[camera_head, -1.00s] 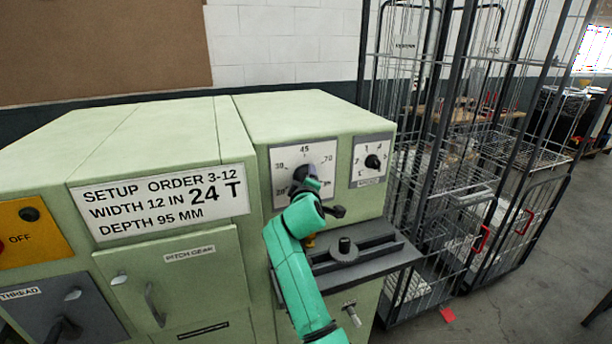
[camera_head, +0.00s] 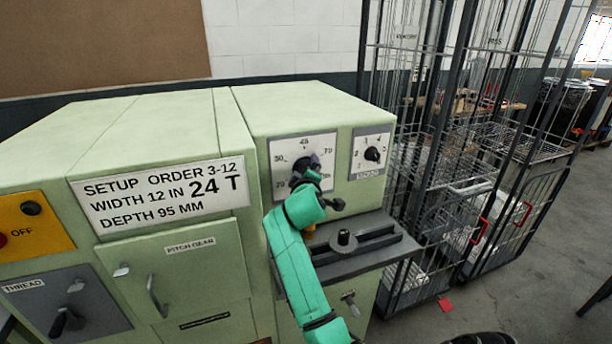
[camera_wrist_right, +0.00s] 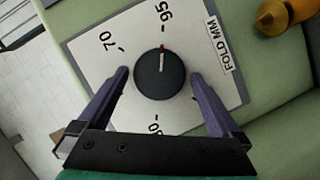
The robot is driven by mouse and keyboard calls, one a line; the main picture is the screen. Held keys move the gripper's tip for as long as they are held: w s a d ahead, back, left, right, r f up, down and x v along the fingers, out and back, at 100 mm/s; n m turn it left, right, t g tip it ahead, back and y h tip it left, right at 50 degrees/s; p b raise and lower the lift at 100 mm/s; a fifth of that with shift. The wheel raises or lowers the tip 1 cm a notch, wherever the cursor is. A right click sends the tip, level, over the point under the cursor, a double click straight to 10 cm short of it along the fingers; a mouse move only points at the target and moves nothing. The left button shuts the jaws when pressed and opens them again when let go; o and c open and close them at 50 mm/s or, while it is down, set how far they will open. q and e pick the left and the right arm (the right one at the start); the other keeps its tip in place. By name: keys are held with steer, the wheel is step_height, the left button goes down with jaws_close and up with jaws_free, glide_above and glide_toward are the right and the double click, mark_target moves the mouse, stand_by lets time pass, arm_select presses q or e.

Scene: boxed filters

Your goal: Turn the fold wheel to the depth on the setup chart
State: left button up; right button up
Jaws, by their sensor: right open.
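The setup chart (camera_head: 160,196) on the green machine reads "SETUP ORDER 3-12, WIDTH 12 IN 24 T, DEPTH 95 MM". The fold wheel is a round black knob (camera_wrist_right: 160,84) on a white dial plate (camera_wrist_right: 90,45) marked "FOLD MM". Its red and white pointer line points up at the tick by 95, with 70 to the left. My right gripper (camera_wrist_right: 160,75) is open, one purple finger on each side of the knob, with small gaps showing. In the head view my right gripper (camera_head: 308,172) covers much of the wheel. My left gripper is not in view.
A smaller dial (camera_head: 372,154) sits right of the fold dial. A dark slotted shelf (camera_head: 365,245) with a black knob juts out below my right gripper. Wire cage trolleys (camera_head: 460,160) stand right of the machine. An orange-brown knob (camera_wrist_right: 272,18) shows in the wrist view.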

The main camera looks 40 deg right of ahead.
steer(key=b+v, duration=0.3)
steer(key=v, duration=1.1)
steer(key=shift+s+b, duration=0.25)
steer(key=shift+b, duration=0.05)
steer(key=shift+a, duration=0.15)
